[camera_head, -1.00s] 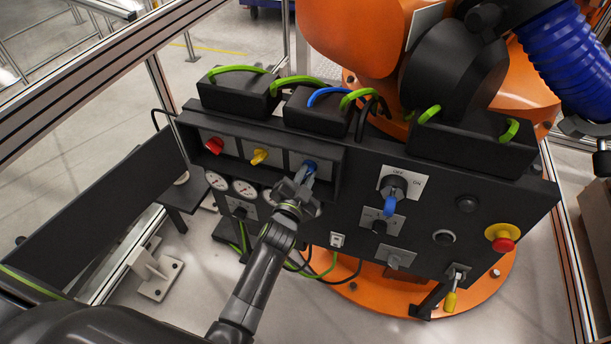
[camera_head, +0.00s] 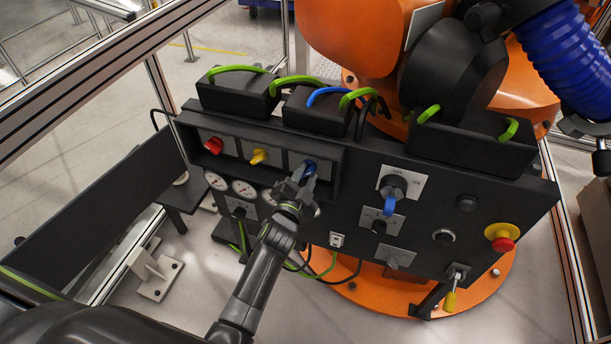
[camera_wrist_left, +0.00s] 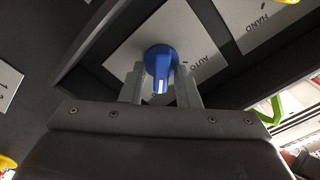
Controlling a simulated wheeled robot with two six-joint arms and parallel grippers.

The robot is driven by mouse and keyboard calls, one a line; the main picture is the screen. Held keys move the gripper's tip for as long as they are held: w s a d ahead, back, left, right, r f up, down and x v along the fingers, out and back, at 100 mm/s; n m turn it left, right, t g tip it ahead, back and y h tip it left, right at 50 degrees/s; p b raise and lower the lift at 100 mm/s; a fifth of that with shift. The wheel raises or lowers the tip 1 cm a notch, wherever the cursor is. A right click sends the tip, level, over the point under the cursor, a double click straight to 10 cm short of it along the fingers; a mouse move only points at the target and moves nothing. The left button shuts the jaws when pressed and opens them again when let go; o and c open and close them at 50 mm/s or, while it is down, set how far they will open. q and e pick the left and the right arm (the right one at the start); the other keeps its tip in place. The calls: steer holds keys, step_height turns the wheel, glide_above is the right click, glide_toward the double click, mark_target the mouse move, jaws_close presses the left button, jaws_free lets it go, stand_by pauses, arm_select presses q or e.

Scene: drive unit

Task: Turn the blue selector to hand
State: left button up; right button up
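The blue selector (camera_head: 310,167) sits at the right end of the recessed row on the black panel. In the left wrist view the blue selector (camera_wrist_left: 160,65) is on a pale plate marked AUTO (camera_wrist_left: 200,62), and its white mark faces the bottom of the picture. A HAND label (camera_wrist_left: 278,20) shows on the neighbouring plate. My left gripper (camera_head: 300,180) is at the selector, and its two fingers (camera_wrist_left: 160,88) stand one on each side of the knob. A narrow gap shows beside the knob's grip, so the fingers look open. My right gripper is not in view.
A yellow selector (camera_head: 259,156) and a red selector (camera_head: 214,145) are left of the blue one in the recess. Gauges (camera_head: 244,188) lie below.

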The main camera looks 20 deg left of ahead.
arm_select(q)
steer(key=shift+o, duration=0.6)
steer(key=shift+s+r, duration=0.1)
steer(key=shift+s, duration=0.1)
steer(key=s+p, duration=0.7)
steer(key=s, duration=1)
steer(key=shift+a, duration=0.25)
